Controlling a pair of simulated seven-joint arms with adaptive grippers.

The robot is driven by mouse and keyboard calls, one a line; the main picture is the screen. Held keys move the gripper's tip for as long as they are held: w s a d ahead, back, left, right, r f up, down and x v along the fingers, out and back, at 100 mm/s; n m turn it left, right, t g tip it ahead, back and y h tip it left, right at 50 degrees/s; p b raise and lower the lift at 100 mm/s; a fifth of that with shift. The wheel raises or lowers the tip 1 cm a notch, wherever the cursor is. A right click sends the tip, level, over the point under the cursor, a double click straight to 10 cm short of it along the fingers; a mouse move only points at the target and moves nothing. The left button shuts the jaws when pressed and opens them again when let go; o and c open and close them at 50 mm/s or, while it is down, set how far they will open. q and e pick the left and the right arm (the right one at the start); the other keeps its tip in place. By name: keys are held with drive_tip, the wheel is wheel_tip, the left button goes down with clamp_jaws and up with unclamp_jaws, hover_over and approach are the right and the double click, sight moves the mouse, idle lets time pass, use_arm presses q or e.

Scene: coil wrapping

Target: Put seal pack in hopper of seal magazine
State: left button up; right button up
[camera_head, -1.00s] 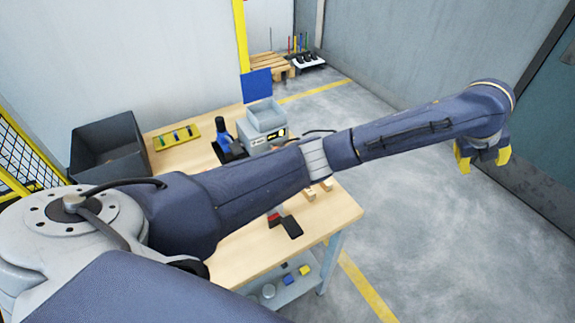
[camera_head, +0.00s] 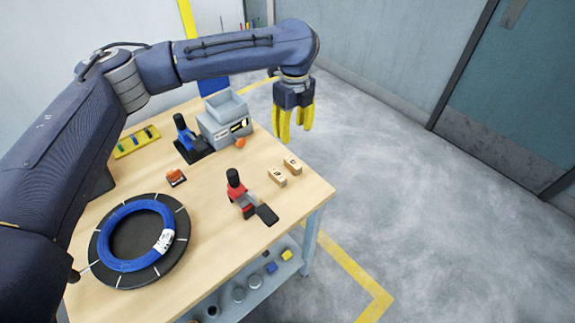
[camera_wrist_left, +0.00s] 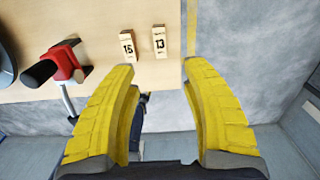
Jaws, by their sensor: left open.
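Two small tan blocks with dark number labels, which look like the seal packs, stand near the table's right edge: one block (camera_head: 277,176) and the other block (camera_head: 292,164). In the left wrist view one block (camera_wrist_left: 128,47) reads 15 or 16 and the other block (camera_wrist_left: 159,42) reads 13. A grey machine with an open-topped hopper (camera_head: 226,107), likely the seal magazine, stands at the table's back right. My left gripper (camera_head: 296,128) is open and empty beyond the right edge, apart from the blocks. Its yellow fingers (camera_wrist_left: 162,100) frame the left wrist view. My right gripper is not in view.
The wooden table (camera_head: 205,215) holds a blue coil (camera_head: 165,215) on a black disc, a red-black tool (camera_head: 240,195), a blue-black tool (camera_head: 188,140), an orange item (camera_head: 175,177) and a yellow rack (camera_head: 137,141). A lower shelf (camera_head: 265,285) holds small items. Floor at right is clear.

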sight(293, 162)
use_arm(q)
wheel_tip(293, 162, down, 15)
drive_tip(key=shift+r, duration=0.1)
idle(0.8)
clamp_jaws()
